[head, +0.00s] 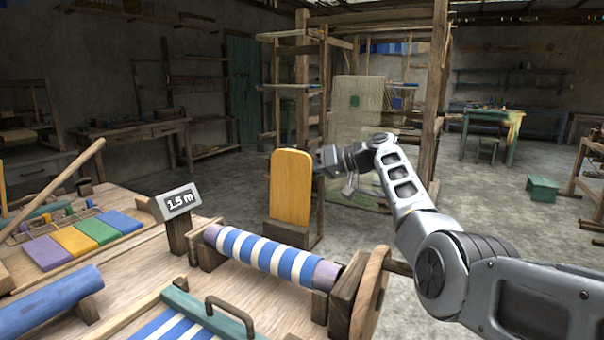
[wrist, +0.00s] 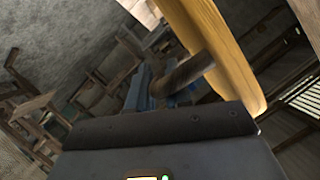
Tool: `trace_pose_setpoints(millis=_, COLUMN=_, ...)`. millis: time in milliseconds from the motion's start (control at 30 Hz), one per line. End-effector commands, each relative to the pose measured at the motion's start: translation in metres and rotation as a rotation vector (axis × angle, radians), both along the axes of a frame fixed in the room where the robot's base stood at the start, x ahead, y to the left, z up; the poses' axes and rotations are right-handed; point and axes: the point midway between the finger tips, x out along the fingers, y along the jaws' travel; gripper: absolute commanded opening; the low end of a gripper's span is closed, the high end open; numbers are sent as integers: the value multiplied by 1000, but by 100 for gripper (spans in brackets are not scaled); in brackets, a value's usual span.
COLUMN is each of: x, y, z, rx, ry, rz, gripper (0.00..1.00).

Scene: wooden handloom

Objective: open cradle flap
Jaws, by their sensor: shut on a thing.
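The yellow flap (head: 291,187) stands upright as a rounded board above a wooden block behind the striped roll. My gripper (head: 326,160) is at the flap's right side, near its top. In the wrist view, the flap (wrist: 222,48) runs down the upper right. A short dark brown peg (wrist: 186,72) sticks out from the flap's face. My gripper (wrist: 165,90) is shut on the peg. The far ends of the fingers are partly hidden by the dark gripper body and the peg.
A blue-and-white striped roll (head: 265,252) lies in front of the flap, with a wooden wheel (head: 370,296) at its right end. Wooden loom posts (head: 437,95) rise behind my arm. Open floor lies to the right.

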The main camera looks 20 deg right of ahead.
Motion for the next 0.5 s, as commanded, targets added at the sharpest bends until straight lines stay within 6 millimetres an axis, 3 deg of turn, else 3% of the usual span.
trace_pose_setpoints(millis=33, x=-2, y=-1, z=-8, rx=-2, ry=11, rz=1, gripper=0)
trace_pose_setpoints(millis=400, x=-2, y=0, z=-10, rx=-3, ry=13, rz=3, gripper=0)
trace_pose_setpoints(millis=433, x=-2, y=0, z=-10, rx=-3, ry=14, rz=3, gripper=20)
trace_pose_setpoints(millis=500, x=-2, y=0, z=-10, rx=-3, ry=14, rz=3, gripper=26)
